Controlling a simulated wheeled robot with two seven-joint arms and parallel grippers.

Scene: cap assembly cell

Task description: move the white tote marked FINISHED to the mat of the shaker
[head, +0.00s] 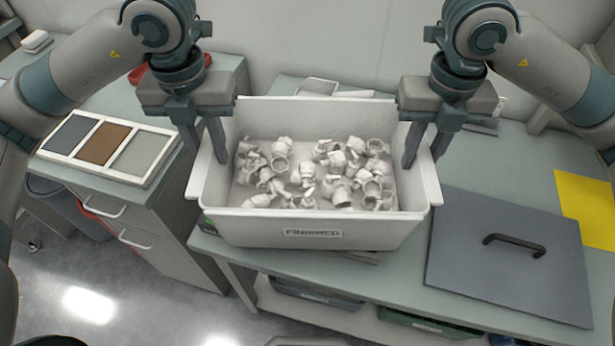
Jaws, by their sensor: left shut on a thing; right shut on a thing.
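The white tote (313,216) marked FINISHED is in the middle of the head view, upright, with several white fittings (282,163) in it. My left gripper (206,152) is shut on its left side wall. My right gripper (424,152) is shut on its right side wall. The tote's front covers part of the table's front edge; I cannot tell whether its base touches the table. I cannot make out for certain the shaker or its mat.
A dark grey panel (470,258) with a black handle lies on the table (400,285) right of the tote. A yellow sheet (588,207) lies further right. A white-framed tray (153,178) with three coloured fields sits on the left cabinet. Bins stand under the table.

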